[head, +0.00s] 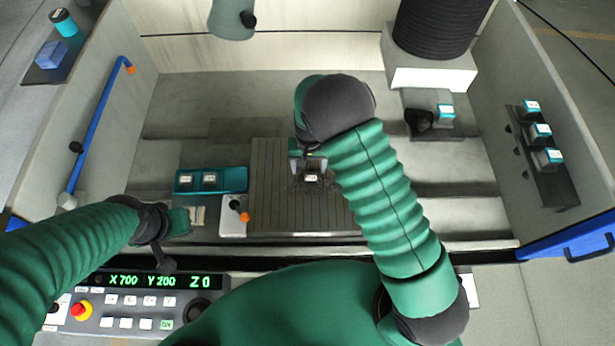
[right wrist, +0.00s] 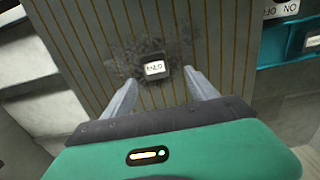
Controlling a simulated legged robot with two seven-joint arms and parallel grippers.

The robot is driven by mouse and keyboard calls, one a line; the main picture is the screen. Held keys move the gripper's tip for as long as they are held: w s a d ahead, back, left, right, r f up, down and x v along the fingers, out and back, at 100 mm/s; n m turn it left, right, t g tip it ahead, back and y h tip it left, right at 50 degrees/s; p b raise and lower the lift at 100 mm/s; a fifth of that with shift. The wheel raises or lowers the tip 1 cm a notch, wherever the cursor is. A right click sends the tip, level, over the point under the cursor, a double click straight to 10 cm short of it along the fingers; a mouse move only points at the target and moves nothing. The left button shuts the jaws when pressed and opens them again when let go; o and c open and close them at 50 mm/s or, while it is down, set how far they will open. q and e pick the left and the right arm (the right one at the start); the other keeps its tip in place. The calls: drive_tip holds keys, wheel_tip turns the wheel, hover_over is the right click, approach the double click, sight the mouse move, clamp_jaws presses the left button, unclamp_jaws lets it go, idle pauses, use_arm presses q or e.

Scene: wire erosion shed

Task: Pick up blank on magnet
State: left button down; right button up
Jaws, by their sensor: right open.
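The blank (head: 311,178) is a small dark block with a white label on top. It sits on the magnet (head: 272,205), a grey plate with thin brown stripes, inside a dark smudged patch. My right gripper (head: 308,164) is over the plate at the blank, partly hidden by my arm. In the right wrist view its two grey fingers (right wrist: 160,82) are apart, with the blank (right wrist: 155,68) just beyond and between the tips; I see no contact. The striped magnet (right wrist: 215,40) fills the background there. My left gripper (head: 178,222) is low at the left, its fingers unclear.
A teal tray (head: 238,180) with two labelled blocks stands left of the magnet. A white switch box (head: 232,229) with an orange-tipped lever is in front of it. A control panel (head: 140,301) lies front left. A black ribbed column (head: 437,28) stands back right.

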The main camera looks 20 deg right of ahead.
sight(312, 177)
drive_tip(key=f, duration=0.1)
drive_tip(key=f+p, duration=0.1)
drive_tip(key=s+d+f, duration=0.1)
drive_tip(key=f, duration=0.1)
drive_tip(key=shift+d+f+p, duration=0.1)
drive_tip(key=shift+p, duration=0.3)
drive_tip(key=shift+d+f, duration=0.1)
drive_tip(key=shift+f, duration=0.15)
drive_tip(key=shift+a, duration=0.75)
drive_tip(key=c, duration=0.7)
drive_tip(key=shift+d, duration=0.1)
drive_tip(key=c, duration=0.5)
drive_tip(key=shift+d, duration=0.2)
drive_tip(key=shift+c, duration=1.1)
use_arm(q)
drive_tip(key=r, duration=0.1)
drive_tip(key=d+r, duration=0.1)
drive_tip(key=shift+s+d+r, duration=0.15)
drive_tip(key=shift+d+r, duration=0.15)
use_arm(e)
drive_tip(key=shift+d, duration=0.15)
clamp_jaws()
